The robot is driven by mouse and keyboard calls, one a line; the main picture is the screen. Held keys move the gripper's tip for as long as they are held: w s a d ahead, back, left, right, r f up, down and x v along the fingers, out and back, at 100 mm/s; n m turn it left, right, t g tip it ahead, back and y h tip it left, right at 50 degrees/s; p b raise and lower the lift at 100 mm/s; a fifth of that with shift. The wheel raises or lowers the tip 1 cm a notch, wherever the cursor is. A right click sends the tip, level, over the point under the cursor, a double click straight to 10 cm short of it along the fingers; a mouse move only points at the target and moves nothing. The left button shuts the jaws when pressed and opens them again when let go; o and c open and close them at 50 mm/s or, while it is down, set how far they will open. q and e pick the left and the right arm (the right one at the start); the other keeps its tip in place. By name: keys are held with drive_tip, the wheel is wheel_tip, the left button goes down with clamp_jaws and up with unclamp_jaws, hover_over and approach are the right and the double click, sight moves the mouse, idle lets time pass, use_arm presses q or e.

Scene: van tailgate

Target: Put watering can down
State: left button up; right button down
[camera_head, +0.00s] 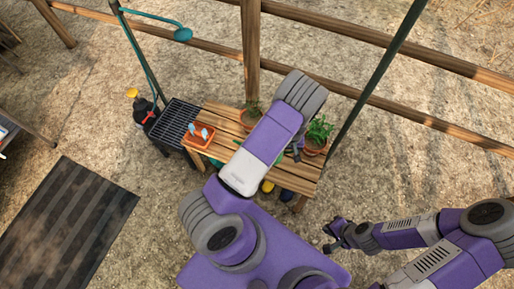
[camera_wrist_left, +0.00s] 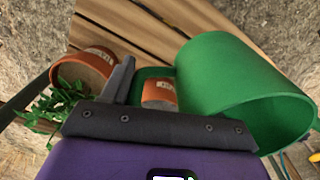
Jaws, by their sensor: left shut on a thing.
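A green watering can (camera_wrist_left: 235,85) fills the right of the left wrist view, its round open end toward the camera. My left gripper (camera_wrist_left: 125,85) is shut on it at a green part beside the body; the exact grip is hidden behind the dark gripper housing. The can is over the wooden bench (camera_head: 225,122); I cannot tell whether it touches the slats. In the head view my left arm covers most of the can. My right gripper (camera_head: 331,236) is open and empty, low over the ground right of the bench.
A potted plant (camera_head: 318,135) stands at the bench's right end, another (camera_head: 251,114) at its back edge. A small terracotta pot (camera_wrist_left: 158,94) is close beside the can. An orange tray (camera_head: 199,135) sits at the left end, next to a black grate (camera_head: 175,121). Yellow boots (camera_head: 268,186) are below.

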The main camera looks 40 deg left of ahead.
use_arm(q)
wheel_tip(320, 180, down, 11)
drive_tip(key=b, duration=0.4)
drive_tip(key=shift+r, duration=0.15)
drive_tip(key=shift+f, duration=0.25)
drive_tip(key=o, duration=1.5)
drive_tip(key=shift+r, duration=0.1)
